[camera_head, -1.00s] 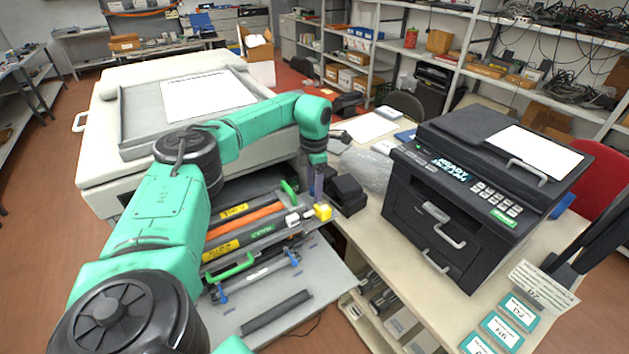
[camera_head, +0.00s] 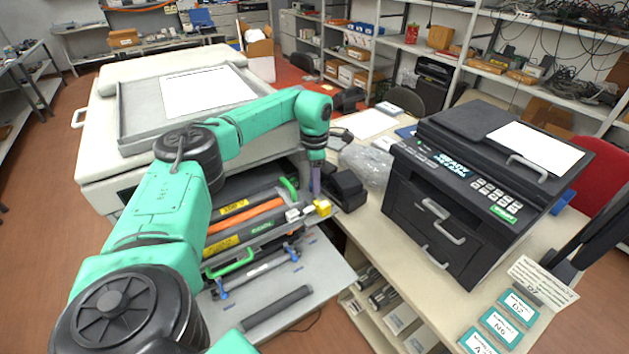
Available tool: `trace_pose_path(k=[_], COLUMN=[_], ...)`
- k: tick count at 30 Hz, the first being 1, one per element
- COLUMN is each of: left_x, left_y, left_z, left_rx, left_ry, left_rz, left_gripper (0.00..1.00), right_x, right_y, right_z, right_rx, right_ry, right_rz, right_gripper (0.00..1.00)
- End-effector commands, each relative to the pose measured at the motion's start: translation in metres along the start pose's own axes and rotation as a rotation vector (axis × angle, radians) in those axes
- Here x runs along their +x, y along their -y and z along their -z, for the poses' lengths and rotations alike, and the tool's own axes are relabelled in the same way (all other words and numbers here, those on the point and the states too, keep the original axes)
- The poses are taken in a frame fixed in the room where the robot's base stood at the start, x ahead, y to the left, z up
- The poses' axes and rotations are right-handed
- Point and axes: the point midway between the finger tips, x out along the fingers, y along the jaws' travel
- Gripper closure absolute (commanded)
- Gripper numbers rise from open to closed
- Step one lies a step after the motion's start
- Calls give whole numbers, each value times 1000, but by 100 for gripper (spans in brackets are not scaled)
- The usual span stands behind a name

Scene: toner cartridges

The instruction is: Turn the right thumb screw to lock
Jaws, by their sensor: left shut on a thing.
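My left gripper (camera_head: 317,192) points down at the right end of the open bay of the large copier (camera_head: 97,140). Its fingers are shut at the yellow piece (camera_head: 323,208) there, where the right thumb screw is. The screw itself is too small and too covered by the fingers to make out clearly. Beside it, to the left, lie cartridges with black, orange and grey bodies, such as the orange one (camera_head: 240,221). A green handle (camera_head: 232,264) sits at the front left of the bay. My right gripper is not in view.
A bar with blue end pieces (camera_head: 293,253) lies in front of the cartridges, above a grey open panel with a dark rod (camera_head: 278,309). A black box (camera_head: 347,190) stands close right of my left gripper. A black printer (camera_head: 470,190) occupies the right table.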

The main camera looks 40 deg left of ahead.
Motion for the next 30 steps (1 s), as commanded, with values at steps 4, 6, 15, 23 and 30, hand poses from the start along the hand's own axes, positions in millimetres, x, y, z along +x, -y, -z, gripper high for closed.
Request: trace_pose_path(k=[4, 6, 15, 23, 30], left_x=[-1, -1, -1, -1, -1], left_y=[0, 0, 0, 0, -1], left_z=[-1, 0, -1, -1, -1], left_rx=[114, 177, 463, 710, 938], left_ry=[2, 1, 3, 4, 3], left_rz=[1, 1, 0, -1, -2], left_gripper=[100, 100, 100, 100, 100], right_x=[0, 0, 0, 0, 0], right_y=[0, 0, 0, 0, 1], right_z=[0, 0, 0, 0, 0], right_rx=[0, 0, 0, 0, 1], right_ry=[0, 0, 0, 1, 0], right_rz=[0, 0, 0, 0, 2], right_gripper=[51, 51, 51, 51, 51])
